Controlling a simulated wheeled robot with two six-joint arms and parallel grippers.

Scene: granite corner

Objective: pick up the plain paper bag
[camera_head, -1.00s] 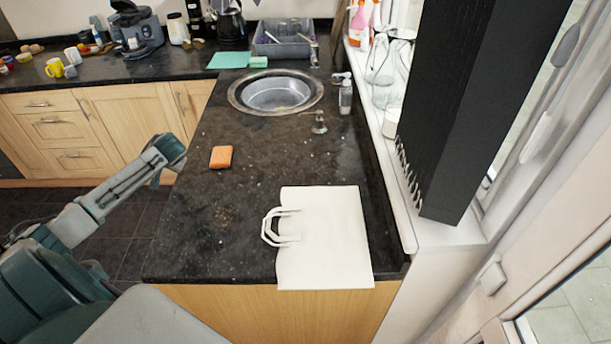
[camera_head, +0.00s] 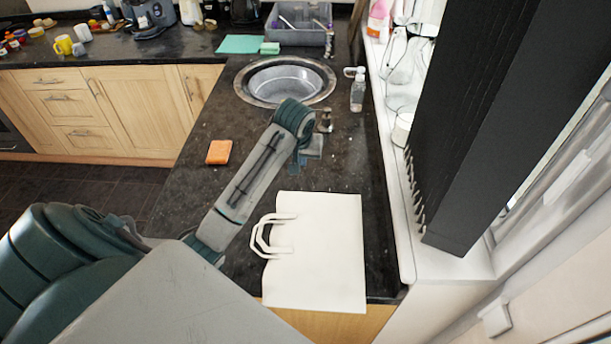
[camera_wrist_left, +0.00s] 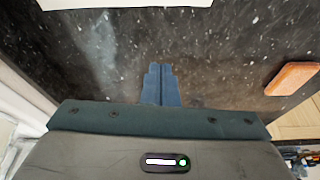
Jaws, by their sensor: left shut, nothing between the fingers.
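The plain white paper bag (camera_head: 320,250) lies on its side at the near end of the dark counter, with its handles (camera_head: 270,235) pointing left. Its pale edge also shows at the top of the left wrist view (camera_wrist_left: 125,2). My left gripper (camera_head: 309,153) is over the counter, beyond the bag on the sink side and apart from it. In the left wrist view its fingers (camera_wrist_left: 161,84) are together with nothing between them. My right gripper is in neither view.
An orange sponge (camera_head: 219,152) lies on the counter left of my left arm. A round sink (camera_head: 284,80) is farther back. A soap bottle (camera_head: 357,92) stands beside the windowsill, and a dark tall panel (camera_head: 480,130) rises on the right.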

